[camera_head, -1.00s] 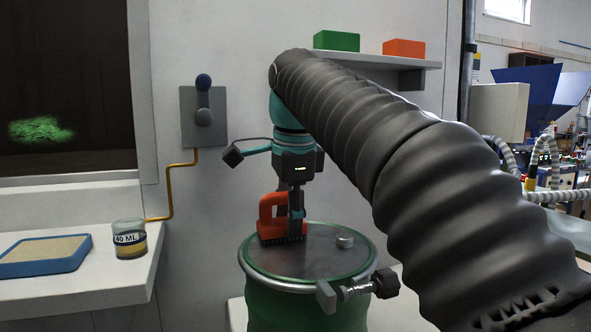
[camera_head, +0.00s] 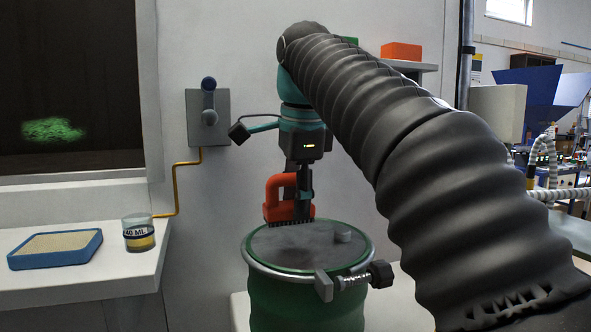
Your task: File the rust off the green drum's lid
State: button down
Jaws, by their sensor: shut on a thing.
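The green drum (camera_head: 305,306) stands in front of the wall, with a dark grey lid (camera_head: 300,258) inside a clamp ring. A hazy lighter grey patch shows on the lid; I cannot tell whether it is dust or rust. A small round cap (camera_head: 343,235) sits on the lid's right part. My gripper (camera_head: 303,200) points down and is shut on an orange-red handled tool (camera_head: 274,197) with a dark toothed underside. The tool is at the lid's back edge and appears to be just above it. The arm covers part of the right side.
The ring's bolt clamp (camera_head: 352,282) sticks out at the drum's front right. A lever box (camera_head: 208,118) and an orange block (camera_head: 402,51) on a shelf are behind.

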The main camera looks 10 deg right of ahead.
jog(key=shift+r, duration=2.3)
